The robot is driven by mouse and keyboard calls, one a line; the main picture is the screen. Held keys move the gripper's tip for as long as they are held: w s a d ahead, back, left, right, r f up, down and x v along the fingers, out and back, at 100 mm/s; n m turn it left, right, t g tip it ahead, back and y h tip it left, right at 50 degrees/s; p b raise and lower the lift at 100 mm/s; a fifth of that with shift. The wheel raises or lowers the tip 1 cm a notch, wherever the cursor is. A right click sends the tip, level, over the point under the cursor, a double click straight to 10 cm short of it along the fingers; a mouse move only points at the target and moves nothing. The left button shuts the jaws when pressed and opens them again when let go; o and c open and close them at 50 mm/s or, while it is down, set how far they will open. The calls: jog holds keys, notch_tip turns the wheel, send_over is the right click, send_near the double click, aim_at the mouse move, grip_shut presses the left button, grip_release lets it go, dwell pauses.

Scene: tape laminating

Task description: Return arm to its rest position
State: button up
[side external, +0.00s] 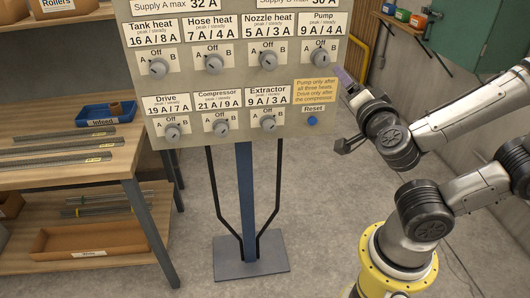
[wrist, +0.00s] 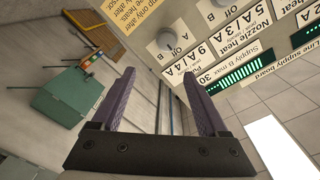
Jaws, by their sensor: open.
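My gripper (side external: 343,79) is to the right of the control panel (side external: 220,90), close to its right edge and apart from it in the side view. In the wrist view my gripper (wrist: 158,72) shows two purple fingers spread apart with nothing between them. The panel carries grey knobs, among them the Pump knob (side external: 318,57), the Nozzle heat knob (side external: 268,62) and the Extractor knob (side external: 268,123). A blue Reset button (side external: 312,121) is at its lower right. The exact knob settings are too small to tell.
A wooden shelf unit (side external: 70,180) with metal strips and a blue Infeed bin (side external: 105,113) stands on the left. The panel's post rests on a floor plate (side external: 251,257). A green cabinet (side external: 480,35) is at the back right. The grey floor (side external: 310,210) is clear.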

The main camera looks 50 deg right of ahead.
jog(key=w+a+r+n+t+y, duration=0.4)
jog(key=w+r+t+y, duration=0.1)
jog(key=r, duration=0.3)
jog(key=w+a+f+n+y, duration=0.2)
jog(key=a+n+y, duration=0.6)
jog(key=n, duration=0.1)
jog(key=s+f+n+g, duration=0.5)
jog(key=s+f+g, duration=0.6)
jog(key=s+f, duration=0.2)
jog(key=shift+n, duration=0.4)
jog(key=shift+r, duration=0.1)
